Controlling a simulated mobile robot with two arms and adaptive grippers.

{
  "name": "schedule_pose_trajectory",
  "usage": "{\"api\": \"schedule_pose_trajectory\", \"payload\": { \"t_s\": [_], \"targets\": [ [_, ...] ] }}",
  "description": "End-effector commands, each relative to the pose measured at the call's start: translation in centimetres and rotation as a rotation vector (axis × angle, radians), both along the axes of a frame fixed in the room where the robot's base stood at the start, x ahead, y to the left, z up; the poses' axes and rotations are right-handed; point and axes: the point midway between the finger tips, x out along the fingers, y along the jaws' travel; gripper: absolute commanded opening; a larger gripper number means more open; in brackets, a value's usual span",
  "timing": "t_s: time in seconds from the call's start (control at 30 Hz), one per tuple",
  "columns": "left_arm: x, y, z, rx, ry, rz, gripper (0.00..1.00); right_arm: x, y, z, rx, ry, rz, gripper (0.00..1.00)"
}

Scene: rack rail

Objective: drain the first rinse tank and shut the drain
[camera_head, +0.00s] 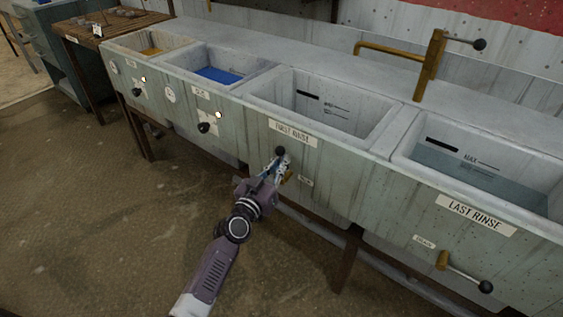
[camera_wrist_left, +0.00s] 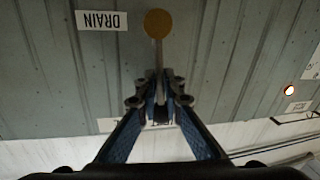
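The first rinse tank (camera_head: 275,92) is in the middle of the head view, its front labelled FIRST RINSE (camera_head: 292,133). I see bare grey walls and no water surface inside; part of its floor is hidden. Its drain lever has a black knob (camera_head: 280,151) standing above a brass pivot (camera_head: 288,177), so it points up. In the left wrist view the round pivot (camera_wrist_left: 158,23) and lever rod (camera_wrist_left: 161,55) show beside an upside-down DRAIN label (camera_wrist_left: 102,20). My left gripper (camera_head: 275,167) has its fingers closed in around the rod (camera_wrist_left: 160,100). My right gripper is out of view.
The last rinse tank (camera_head: 400,150), at right, holds water; its drain lever (camera_head: 465,273) lies along the front. A brass spout with a lever (camera_head: 430,65) stands behind. Black knobs (camera_head: 204,128) stick out farther left. The floor (camera_head: 110,230) in front is clear.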

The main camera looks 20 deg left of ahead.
Motion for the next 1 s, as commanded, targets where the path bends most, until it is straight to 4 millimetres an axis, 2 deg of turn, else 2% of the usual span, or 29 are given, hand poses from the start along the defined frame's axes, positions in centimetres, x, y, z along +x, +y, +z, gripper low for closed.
{"api": "schedule_pose_trajectory", "payload": {
  "t_s": [0.57, 0.77, 1.0],
  "targets": [
    [0.1, 0.2, 0.0, -0.027, 0.011, 0.000, 0.00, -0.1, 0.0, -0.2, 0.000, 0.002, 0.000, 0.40],
    [0.3, 0.8, 0.0, -0.117, 0.043, 0.000, 0.00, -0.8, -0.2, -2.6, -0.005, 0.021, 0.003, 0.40],
    [0.7, 2.0, -0.4, -0.306, 0.112, 0.000, 0.00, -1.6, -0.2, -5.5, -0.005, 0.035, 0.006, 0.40]
  ]
}}
